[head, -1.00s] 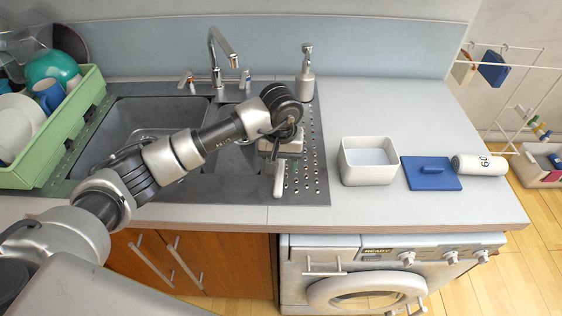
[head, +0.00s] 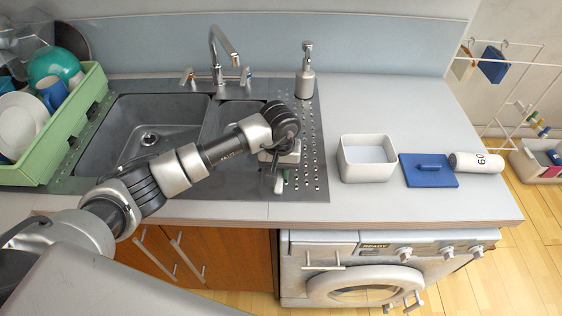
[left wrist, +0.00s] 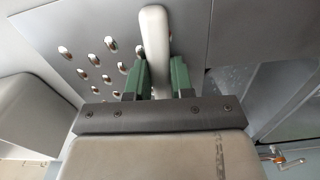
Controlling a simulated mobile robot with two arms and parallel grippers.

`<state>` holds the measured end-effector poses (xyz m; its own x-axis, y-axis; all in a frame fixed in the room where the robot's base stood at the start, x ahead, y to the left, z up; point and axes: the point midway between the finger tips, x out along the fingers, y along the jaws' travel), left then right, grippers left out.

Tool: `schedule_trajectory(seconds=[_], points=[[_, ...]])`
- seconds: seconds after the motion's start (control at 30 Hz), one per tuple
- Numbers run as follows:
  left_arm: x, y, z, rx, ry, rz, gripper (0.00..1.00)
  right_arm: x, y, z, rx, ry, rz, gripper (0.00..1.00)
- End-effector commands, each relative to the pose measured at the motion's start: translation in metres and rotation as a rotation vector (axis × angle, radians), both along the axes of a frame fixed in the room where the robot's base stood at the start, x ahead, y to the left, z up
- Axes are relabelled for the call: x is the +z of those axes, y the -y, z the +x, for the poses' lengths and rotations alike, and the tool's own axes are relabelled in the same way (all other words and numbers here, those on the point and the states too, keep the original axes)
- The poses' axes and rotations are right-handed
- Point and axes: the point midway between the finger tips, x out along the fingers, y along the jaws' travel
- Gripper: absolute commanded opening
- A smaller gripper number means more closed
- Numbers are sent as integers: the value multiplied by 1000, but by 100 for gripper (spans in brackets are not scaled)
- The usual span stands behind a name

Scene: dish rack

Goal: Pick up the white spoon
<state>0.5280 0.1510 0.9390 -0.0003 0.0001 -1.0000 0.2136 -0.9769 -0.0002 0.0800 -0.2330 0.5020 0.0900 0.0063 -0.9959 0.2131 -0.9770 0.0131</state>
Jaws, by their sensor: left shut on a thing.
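The white spoon (left wrist: 154,40) shows in the left wrist view as a long, smooth white piece with a rounded end, running up from between the two green fingers. My left gripper (left wrist: 157,78) is shut on it. In the head view my left gripper (head: 280,183) is over the perforated drainboard (head: 312,168), to the right of the small sink basin. There only a small white bit of the spoon shows by the fingers; the rest is hidden behind the gripper. I cannot tell its clearance from the drainboard. My right gripper is out of view.
A green dish rack (head: 75,125) with dishes stands at the left. A tap (head: 218,60) and soap dispenser (head: 305,72) stand behind. An open white container (head: 367,170), blue lid (head: 428,170) and white roll (head: 476,162) lie to the right. Counter behind them is clear.

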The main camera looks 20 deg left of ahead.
Motion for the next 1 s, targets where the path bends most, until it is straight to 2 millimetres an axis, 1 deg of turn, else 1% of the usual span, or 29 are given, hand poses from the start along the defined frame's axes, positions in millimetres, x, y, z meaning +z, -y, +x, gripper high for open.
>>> schedule_trajectory(seconds=[0.17, 0.33, 0.43, 0.57, 0.8, 0.9, 1.0], points=[[1, 0, 0, 0, 1, 0, 0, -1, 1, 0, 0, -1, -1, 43], [9, 0, 1, -1, 4, 0, 0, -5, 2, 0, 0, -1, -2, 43], [21, -1, 1, -1, 6, 1, 0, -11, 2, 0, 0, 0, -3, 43], [42, 1, 4, -1, 7, 1, 0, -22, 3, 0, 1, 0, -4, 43], [72, 27, 53, 1, 6, 0, 0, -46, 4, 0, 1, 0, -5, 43], [85, 36, 72, 1, 4, 1, 0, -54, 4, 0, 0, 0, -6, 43], [96, 44, 86, 1, 3, 0, 0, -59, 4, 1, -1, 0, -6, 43]])
